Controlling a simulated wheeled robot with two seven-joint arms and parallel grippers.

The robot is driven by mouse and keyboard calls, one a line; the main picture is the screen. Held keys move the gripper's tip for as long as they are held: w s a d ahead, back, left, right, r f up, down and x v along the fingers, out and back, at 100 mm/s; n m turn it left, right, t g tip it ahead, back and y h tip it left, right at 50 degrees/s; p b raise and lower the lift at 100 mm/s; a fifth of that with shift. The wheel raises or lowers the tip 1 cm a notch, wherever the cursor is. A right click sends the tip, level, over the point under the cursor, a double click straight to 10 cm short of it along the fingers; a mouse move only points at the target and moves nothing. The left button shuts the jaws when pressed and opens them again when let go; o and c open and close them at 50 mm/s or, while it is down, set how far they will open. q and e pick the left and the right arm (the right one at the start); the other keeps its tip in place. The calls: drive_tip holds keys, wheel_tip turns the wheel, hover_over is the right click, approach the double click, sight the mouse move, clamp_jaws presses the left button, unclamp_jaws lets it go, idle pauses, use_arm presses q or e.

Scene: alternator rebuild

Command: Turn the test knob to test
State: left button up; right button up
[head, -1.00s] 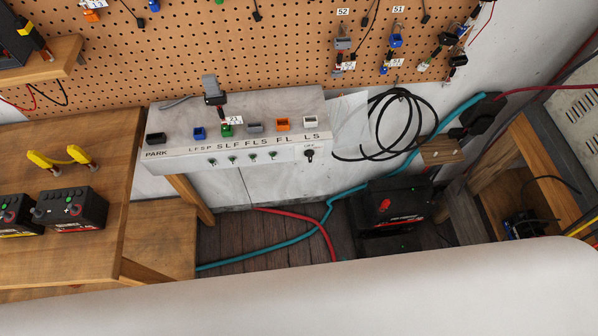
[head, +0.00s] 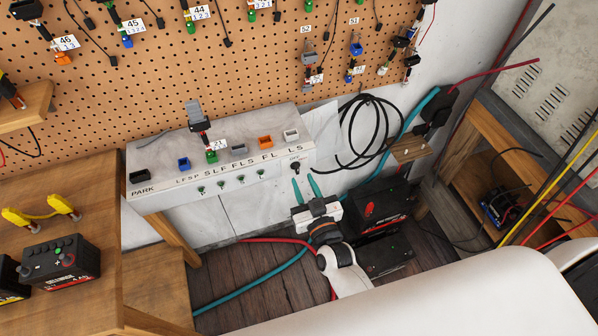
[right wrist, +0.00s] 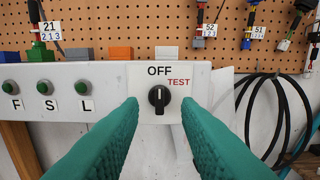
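The test knob (right wrist: 159,98) is a black rotary knob on the front face of the white test panel (right wrist: 215,80). Its white pointer line stands upright toward the printed OFF label, with the red TEST label to the upper right. In the head view the knob (head: 295,167) is small, near the panel's right end. My right gripper (head: 306,183) is open, its teal fingertips just below the knob in the head view. In the right wrist view the fingers (right wrist: 160,108) lie left and right of the knob, apart from it. My left gripper is not in view.
Green buttons (right wrist: 48,87) line the panel left of the knob. Colored sockets, including an orange one (head: 265,142), sit on the panel top. A coiled black cable (head: 368,130) hangs to the right. A black-and-red box (head: 382,203) stands right of my right gripper.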

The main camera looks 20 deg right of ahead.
sight(298, 171)
drive_tip(key=shift+w+a, duration=0.1)
drive_tip(key=shift+w, duration=1.85)
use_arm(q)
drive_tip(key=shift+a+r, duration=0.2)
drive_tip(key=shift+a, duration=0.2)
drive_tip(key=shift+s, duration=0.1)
use_arm(e)
clamp_jaws()
